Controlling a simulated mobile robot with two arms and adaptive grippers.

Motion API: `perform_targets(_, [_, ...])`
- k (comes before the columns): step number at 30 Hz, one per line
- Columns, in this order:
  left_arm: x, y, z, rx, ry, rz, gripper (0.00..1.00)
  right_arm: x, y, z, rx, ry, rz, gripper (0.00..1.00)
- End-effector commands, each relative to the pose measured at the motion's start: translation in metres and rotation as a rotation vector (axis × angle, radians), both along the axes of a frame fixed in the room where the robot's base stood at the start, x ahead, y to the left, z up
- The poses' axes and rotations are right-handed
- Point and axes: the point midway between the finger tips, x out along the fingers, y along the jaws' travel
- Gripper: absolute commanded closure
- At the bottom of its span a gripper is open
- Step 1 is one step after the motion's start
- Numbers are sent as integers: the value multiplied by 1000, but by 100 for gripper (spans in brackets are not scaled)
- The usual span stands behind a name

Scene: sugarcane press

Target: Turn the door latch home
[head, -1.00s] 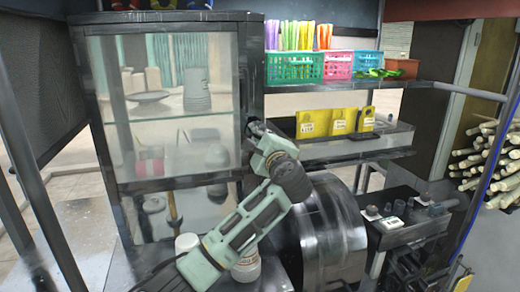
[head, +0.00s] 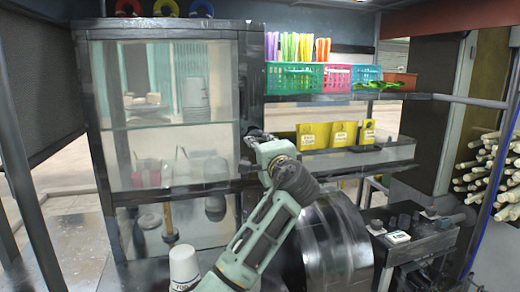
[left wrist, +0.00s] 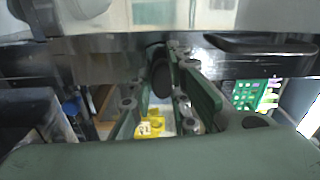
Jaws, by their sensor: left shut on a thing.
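The glass-fronted cabinet (head: 104,160) with a dark frame stands at the left in the head view. Its glass door looks closed. My left gripper (head: 256,136) is at the dark right-hand post of the cabinet, about mid-height. In the left wrist view my left gripper (left wrist: 162,100) has its green fingers on both sides of a dark rounded piece, apparently the door latch (left wrist: 160,72). It is shut on this piece. The fingers and wrist hide most of the latch in the head view, so its angle cannot be told. My right gripper is in neither view.
Shelves right of the cabinet hold colored baskets (head: 294,76) and yellow packets (head: 314,135). A white cup (head: 184,266) stands at the lower left. Sugarcane stalks (head: 490,170) lie at the far right.

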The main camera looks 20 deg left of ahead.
Motion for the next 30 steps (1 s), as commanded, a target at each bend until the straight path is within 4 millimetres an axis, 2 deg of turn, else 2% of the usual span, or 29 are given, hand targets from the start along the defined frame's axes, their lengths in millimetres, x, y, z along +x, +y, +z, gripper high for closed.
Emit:
perform_targets(1, [1, -1, -9, -10, 14, 0, 100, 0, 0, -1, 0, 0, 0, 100])
perform_targets(11, [1, -1, -9, -10, 14, -1, 100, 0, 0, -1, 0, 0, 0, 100])
perform_targets(12, [1, -1, -9, -10, 14, -1, 81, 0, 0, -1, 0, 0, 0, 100])
perform_targets(17, [1, -1, -7, -8, 10, -1, 67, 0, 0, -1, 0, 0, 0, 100])
perform_targets(26, [0, -1, -2, -4, 3, -2, 67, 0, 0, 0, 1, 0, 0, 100])
perform_targets(30, [-8, -8, -3, -5, 1, -4, 67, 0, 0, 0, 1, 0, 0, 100])
